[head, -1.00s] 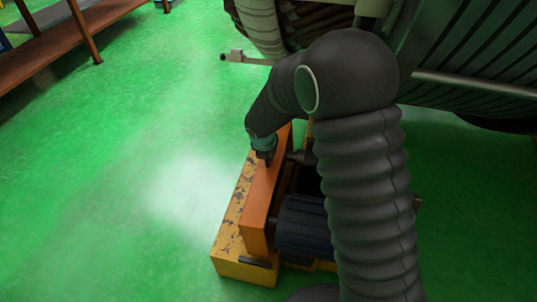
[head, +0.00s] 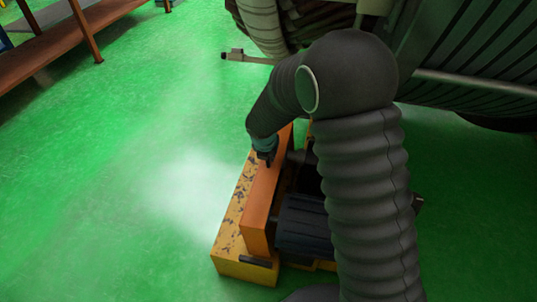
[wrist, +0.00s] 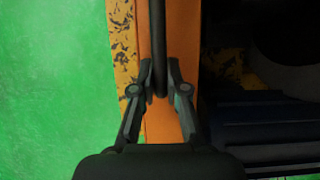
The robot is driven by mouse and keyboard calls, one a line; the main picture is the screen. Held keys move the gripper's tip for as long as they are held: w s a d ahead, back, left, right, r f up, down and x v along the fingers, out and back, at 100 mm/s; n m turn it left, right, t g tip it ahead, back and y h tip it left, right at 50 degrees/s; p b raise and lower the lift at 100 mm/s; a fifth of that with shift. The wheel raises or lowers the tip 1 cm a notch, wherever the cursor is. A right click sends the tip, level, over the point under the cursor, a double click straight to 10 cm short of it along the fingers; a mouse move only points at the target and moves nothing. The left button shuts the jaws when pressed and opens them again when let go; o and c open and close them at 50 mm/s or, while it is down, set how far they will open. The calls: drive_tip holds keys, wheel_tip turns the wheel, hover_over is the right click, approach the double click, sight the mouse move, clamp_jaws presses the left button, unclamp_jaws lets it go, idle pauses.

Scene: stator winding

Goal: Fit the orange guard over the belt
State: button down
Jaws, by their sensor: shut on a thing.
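The orange guard (head: 262,208) is a long upright box-like cover. It stands along the worn yellow base (head: 231,226), beside the dark motor (head: 303,226). My gripper (head: 265,157) is at the guard's top, toward its far end. In the wrist view my gripper (wrist: 160,93) is shut on a dark bar-like handle (wrist: 158,45) that runs along the guard's orange top (wrist: 180,40). The belt does not show; I cannot tell whether the guard sits fully down on the base.
A large ribbed machine (head: 480,60) fills the upper right. A small metal arm (head: 240,56) sticks out from it to the left. A brown bench (head: 50,50) stands at the upper left. The green floor (head: 130,180) on the left is clear.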

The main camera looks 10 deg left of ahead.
drive_tip(key=shift+f+b, duration=0.45)
drive_tip(key=shift+f, duration=0.3)
idle(0.7)
drive_tip(key=c, duration=1.1)
unclamp_jaws()
drive_tip(key=shift+f, duration=0.1)
drive_tip(key=shift+v, duration=4.05)
drive_tip(key=shift+w, duration=0.1)
